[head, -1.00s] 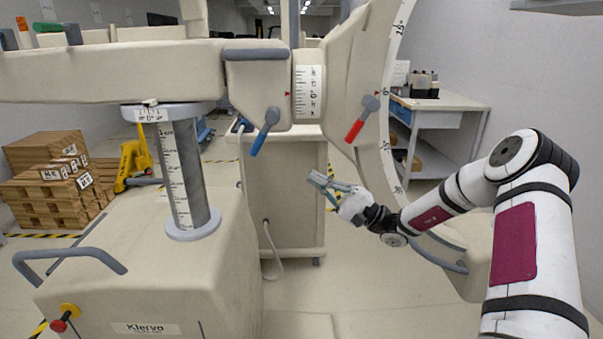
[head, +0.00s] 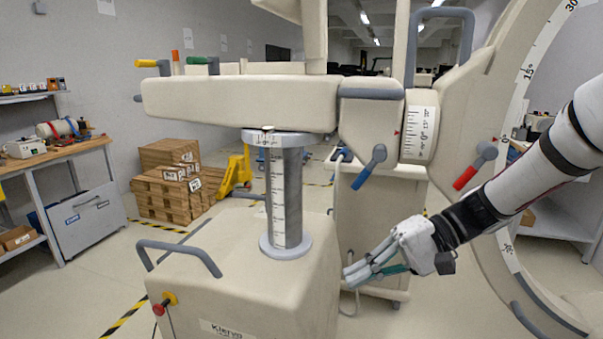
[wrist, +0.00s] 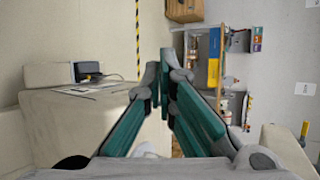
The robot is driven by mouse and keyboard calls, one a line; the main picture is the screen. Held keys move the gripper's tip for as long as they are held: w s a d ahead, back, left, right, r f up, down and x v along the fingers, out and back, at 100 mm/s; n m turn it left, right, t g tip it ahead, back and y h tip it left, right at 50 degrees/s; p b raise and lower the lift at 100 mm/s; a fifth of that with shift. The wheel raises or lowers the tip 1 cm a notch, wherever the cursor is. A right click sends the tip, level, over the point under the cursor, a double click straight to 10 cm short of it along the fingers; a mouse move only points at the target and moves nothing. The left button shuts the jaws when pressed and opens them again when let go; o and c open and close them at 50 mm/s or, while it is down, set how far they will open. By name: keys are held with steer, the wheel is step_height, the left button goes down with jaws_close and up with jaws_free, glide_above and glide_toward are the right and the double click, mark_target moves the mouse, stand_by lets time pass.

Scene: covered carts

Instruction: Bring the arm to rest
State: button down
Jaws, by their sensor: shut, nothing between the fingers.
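My gripper (head: 368,270) is in the lower right of the head view, with its fingers pointing left and a little down. It is shut and empty. In the head view it lies just right of the beige machine base (head: 240,295), overlapping its right edge; I cannot tell the gap. My white and black arm reaches in from the right. In the wrist view my gripper's teal-padded fingers (wrist: 164,75) converge at the tips with nothing held.
The beige machine has a horizontal arm (head: 235,103), a scaled column (head: 285,200), a blue lever (head: 369,167), a red lever (head: 475,164) and a large curved arc at right. Wooden crates (head: 165,195) and a workbench (head: 50,155) stand at left. Floor between them is clear.

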steer(key=s+d+r+t+h, duration=0.2)
steer(key=s+d+h, duration=0.1)
steer(key=s, duration=0.3)
steer(key=s+d+r+t+h+p, duration=0.1)
steer(key=s+d+r+t+h, duration=0.1)
steer(key=s+h, duration=0.3)
steer(key=s+d+r+n+t+h, duration=0.1)
steer(key=s+d+h, duration=0.3)
steer(key=s, duration=0.5)
steer(key=shift+s+d+r+t+h+p, duration=0.2)
steer(key=shift+r+t+h+p, duration=0.1)
steer(key=shift+r+t+p, duration=0.15)
